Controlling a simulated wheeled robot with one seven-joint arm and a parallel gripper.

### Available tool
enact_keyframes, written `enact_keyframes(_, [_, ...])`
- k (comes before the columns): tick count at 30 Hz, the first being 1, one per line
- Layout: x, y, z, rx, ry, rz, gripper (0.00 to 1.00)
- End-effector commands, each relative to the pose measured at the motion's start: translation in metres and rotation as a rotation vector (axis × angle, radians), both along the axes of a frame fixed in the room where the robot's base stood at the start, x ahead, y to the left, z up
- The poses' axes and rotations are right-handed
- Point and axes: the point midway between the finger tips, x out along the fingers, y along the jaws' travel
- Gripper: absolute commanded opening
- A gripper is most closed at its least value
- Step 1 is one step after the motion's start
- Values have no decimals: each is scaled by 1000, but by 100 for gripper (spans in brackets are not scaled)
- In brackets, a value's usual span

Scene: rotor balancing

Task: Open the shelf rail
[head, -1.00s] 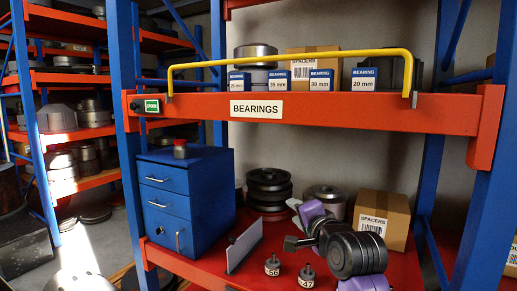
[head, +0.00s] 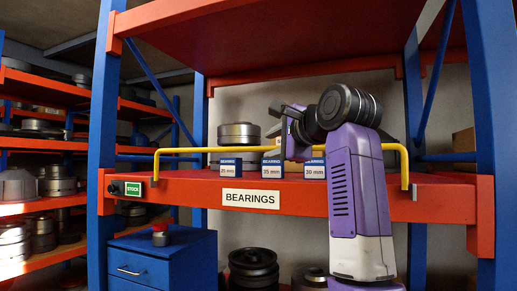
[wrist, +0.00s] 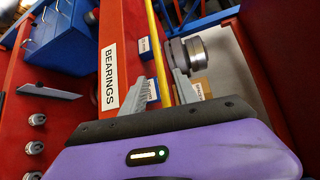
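The yellow shelf rail (head: 215,150) runs across the front of the orange shelf labelled BEARINGS (head: 170,188), in front of the boxes, its bent ends at the shelf edge. My gripper (head: 279,118) is raised near the rail's middle, and my purple arm hides part of the rail's right half. In the wrist view the rail (wrist: 156,45) passes between the two grey fingers of my gripper (wrist: 163,75). The fingers are apart, with a gap to the rail visible; I cannot tell how deep the rail lies between them.
Bearing boxes (head: 230,167) and a metal ring stack (head: 238,134) stand behind the rail. A green-marked switch (head: 133,188) is at the shelf's left end. A blue drawer cabinet (head: 140,268) with a red-topped knob stands below. Blue uprights (head: 103,130) flank the shelf.

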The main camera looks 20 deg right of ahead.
Motion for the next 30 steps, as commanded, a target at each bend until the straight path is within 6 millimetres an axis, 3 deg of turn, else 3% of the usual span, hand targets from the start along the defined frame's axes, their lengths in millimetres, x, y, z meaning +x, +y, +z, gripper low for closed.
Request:
enact_keyframes(12, [58,9,-7,-2,3,0,36])
enact_keyframes(25, [68,11,-11,-2,-1,-1,36])
enact_keyframes(30, [68,11,-11,-2,-1,-1,3])
